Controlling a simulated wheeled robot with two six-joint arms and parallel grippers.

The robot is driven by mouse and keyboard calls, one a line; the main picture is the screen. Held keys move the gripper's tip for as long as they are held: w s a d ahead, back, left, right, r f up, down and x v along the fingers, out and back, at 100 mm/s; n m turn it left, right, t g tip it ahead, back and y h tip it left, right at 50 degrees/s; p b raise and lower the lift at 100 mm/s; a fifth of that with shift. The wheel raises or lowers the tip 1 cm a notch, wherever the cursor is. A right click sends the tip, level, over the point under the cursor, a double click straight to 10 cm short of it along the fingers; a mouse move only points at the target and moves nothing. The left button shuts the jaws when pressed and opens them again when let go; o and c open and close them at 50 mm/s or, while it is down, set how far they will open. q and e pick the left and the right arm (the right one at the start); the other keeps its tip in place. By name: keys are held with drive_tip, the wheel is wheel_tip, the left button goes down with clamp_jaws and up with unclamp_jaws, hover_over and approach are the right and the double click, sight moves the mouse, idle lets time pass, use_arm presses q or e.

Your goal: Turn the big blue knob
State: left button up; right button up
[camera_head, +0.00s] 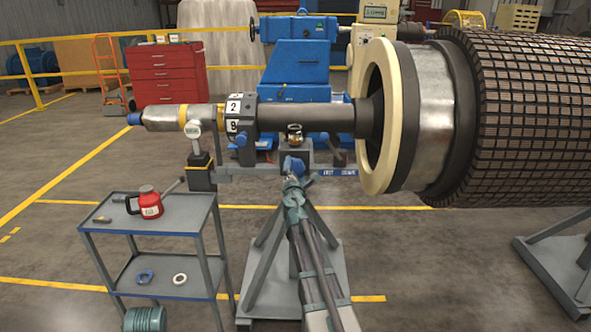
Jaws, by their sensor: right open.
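A blue knob (293,165) sits on the front of the rotor stand (262,270), below the shaft. My right arm reaches in from the bottom of the view. My right gripper (292,181) is open and points away from me at the knob, with its tips at or just short of the knob's lower side. The view does not show whether the fingers are around the knob or touching it.
The long shaft (305,118) and large rotor (530,120) lie across the stand above my gripper. A second stand (560,262) is at the right. Open floor lies between the stands.

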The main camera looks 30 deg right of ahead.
drive_tip(key=shift+x, duration=0.9)
drive_tip(key=c, duration=1.1)
drive_tip(key=m, duration=0.4)
drive_tip(key=shift+f+m, duration=0.1)
drive_tip(key=shift+m, duration=2.2)
